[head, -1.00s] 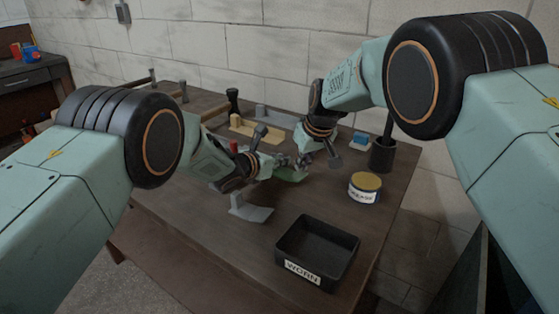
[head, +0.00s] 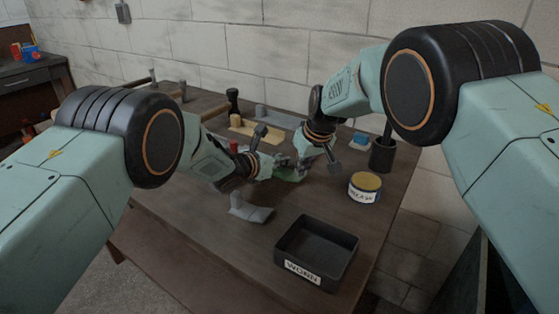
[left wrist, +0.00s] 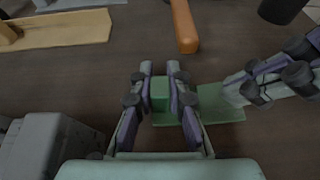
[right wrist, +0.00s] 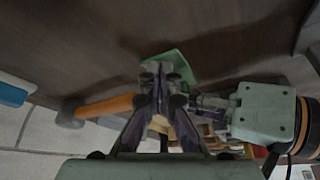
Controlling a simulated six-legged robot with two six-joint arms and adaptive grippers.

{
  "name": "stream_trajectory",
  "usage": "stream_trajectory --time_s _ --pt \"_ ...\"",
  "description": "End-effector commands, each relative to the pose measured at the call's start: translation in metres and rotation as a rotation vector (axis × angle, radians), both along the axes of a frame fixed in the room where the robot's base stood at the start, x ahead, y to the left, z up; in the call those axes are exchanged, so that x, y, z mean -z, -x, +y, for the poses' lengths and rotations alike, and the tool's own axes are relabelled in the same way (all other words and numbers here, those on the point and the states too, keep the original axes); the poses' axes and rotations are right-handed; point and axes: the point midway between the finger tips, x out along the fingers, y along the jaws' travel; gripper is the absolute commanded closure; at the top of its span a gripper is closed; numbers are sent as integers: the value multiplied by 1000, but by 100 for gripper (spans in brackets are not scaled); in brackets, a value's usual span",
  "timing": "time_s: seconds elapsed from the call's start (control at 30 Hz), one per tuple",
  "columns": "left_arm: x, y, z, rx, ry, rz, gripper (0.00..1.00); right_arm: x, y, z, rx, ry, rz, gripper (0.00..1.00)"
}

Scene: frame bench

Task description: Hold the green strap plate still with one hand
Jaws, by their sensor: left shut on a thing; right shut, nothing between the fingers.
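The green strap plate (head: 289,178) lies on the bench between my two grippers. In the left wrist view its flat part (left wrist: 222,104) extends right from a raised green block (left wrist: 160,92). My left gripper (left wrist: 160,72) is shut on that block, one finger on each side; it also shows in the head view (head: 272,166). My right gripper (right wrist: 160,70) is shut and empty, its fingertips close to the plate's flat end (right wrist: 178,62) in the right wrist view. Whether the fingertips touch the plate I cannot tell.
A grey bent strap (head: 250,209) and a black tray labelled WORN (head: 330,240) are at the front. A tin (head: 365,188) and a black cup (head: 382,156) stand to the right. An orange handle (left wrist: 184,25) lies close behind the plate. A tan strap plate (head: 257,131) lies further back.

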Motion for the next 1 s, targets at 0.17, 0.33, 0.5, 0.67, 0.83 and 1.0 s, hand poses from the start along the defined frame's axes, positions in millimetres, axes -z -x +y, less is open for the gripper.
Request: stream_trajectory --time_s 0.17,0.33,0.5,0.67,0.83,1.0 --pt "-1 0 0 0 1 -1 100 4 0 0 0 0 0 100" --pt "-1 0 0 0 1 -2 100 8 1 0 0 1 3 100" --pt "-1 0 0 0 2 -1 100 12 2 0 0 1 7 100" --pt "0 0 0 -1 3 -1 100 17 3 0 -1 1 11 100" --pt "0 0 0 -1 2 0 100 20 4 0 -1 1 13 100" --pt "0 0 0 -1 1 1 100 23 4 0 -1 1 14 100"
